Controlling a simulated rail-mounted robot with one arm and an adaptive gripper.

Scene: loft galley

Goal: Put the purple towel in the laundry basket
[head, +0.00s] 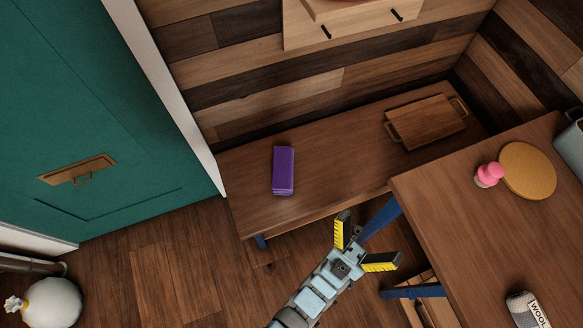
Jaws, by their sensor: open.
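The purple towel (283,171) is a folded, narrow block lying on the left part of the low wooden bench. My gripper (370,238) has two yellow fingers spread wide with nothing between them. It is in front of the bench, below and to the right of the towel, clearly apart from it. I cannot make out a laundry basket in this view.
The bench (335,175) also bears a wooden tray (430,122) on its right. A higher table (450,215) at right holds a pink-topped item (488,175), a round cork mat (527,171) and a can (525,310). A teal door (90,110) stands left.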

